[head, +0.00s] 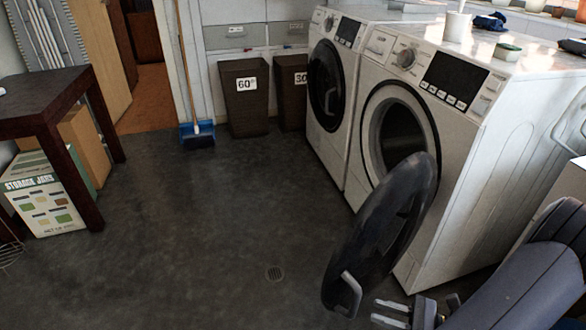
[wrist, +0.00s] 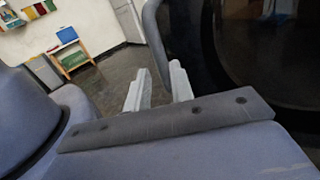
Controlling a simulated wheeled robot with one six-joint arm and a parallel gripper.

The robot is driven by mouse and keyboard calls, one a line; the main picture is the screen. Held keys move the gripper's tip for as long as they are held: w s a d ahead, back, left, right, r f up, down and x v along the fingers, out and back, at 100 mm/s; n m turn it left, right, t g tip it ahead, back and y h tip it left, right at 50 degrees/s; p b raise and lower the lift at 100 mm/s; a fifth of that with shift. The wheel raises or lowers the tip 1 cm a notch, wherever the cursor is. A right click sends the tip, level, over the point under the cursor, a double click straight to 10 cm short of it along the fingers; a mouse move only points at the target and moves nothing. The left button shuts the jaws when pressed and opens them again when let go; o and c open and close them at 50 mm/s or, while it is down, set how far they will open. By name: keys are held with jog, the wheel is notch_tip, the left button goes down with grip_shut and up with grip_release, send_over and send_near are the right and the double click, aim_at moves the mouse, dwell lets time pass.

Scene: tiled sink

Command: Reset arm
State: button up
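My gripper (head: 376,312) is at the bottom right of the head view, beside the lower part of the open round door (head: 385,235) of the nearer washing machine (head: 440,160). Its two pale fingers are apart with nothing between them; they also show in the wrist view (wrist: 160,88). The grey door handle (head: 350,290) is just left of the fingertips in the head view. In the wrist view the handle (wrist: 152,40) rises behind the fingers, and I see no contact. My arm (head: 535,270) comes in from the right.
A second washer (head: 330,100) stands behind with its door shut. Dark bins (head: 244,95), a blue dustpan (head: 197,134) and a broom line the back. A dark table (head: 50,105) and a storage jar box (head: 45,200) stand left.

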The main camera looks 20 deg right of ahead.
aim_at(353, 303)
jog(key=b+x, duration=0.1)
jog(key=x, duration=0.6)
jog(key=shift+w+a, duration=0.1)
jog(key=shift+w, duration=0.05)
